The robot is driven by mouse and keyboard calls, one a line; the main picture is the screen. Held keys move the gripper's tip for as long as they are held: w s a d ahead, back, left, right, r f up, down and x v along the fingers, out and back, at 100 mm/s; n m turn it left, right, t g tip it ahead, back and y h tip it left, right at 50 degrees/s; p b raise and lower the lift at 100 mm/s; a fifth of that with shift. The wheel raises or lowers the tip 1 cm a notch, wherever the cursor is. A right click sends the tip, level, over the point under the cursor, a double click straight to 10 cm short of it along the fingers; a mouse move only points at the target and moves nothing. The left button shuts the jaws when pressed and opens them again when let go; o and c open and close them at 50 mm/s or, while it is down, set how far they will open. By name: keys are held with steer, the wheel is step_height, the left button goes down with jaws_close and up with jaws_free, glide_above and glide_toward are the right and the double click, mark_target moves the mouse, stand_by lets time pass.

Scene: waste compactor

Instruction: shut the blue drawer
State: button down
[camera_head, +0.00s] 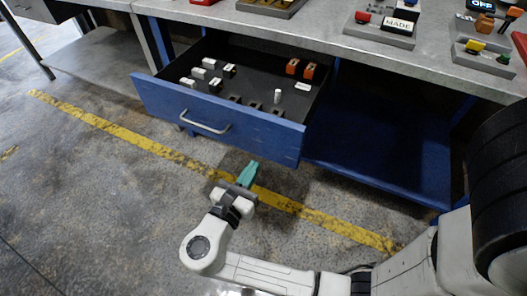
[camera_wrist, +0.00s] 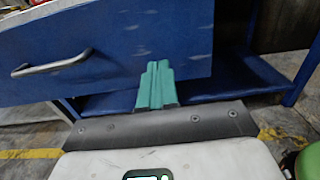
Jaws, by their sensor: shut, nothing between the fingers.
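The blue drawer (camera_head: 225,118) is pulled out from under the grey workbench in the head view. Its front carries a curved metal handle (camera_head: 205,123), and small blocks lie inside it. My gripper (camera_head: 249,167) has teal fingers, which are shut and empty. It is in front of the drawer, near the lower right part of its front panel. In the wrist view the fingers (camera_wrist: 157,70) overlap the lower edge of the blue front (camera_wrist: 110,45), with the handle (camera_wrist: 52,64) to their left. I cannot tell whether they touch the panel.
The grey worktop (camera_head: 320,40) above holds trays of small parts and button boxes (camera_head: 384,28). A blue lower shelf (camera_head: 385,150) lies to the right under the bench. The concrete floor (camera_head: 110,190) with a yellow line is clear at the left.

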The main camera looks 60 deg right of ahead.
mark_target(269, 143)
steer(key=d, duration=0.6)
steer(key=shift+w+d+b, duration=0.1)
steer(key=shift+d+b, duration=0.05)
steer(key=shift+b, duration=0.2)
steer(key=shift+d, duration=0.35)
steer(key=shift+d, duration=0.4)
steer(key=d+p, duration=0.1)
steer(key=d, duration=0.5)
steer(key=d+p, duration=0.2)
steer(key=d, duration=0.5)
steer(key=shift+w+d, duration=0.2)
steer(key=shift+d, duration=0.05)
steer(key=d+b, duration=0.1)
steer(key=d, duration=0.5)
steer(key=d+b, duration=0.2)
steer(key=d, duration=0.5)
steer(key=d+b, duration=0.2)
steer(key=d, duration=0.4)
steer(key=shift+w+d+f, duration=0.15)
steer(key=shift+w, duration=0.2)
steer(key=shift+d+b, duration=0.4)
steer(key=shift+d, duration=0.15)
steer(key=shift+w+r, duration=0.1)
steer(key=shift+r, duration=0.1)
steer(key=shift+d+r, duration=0.1)
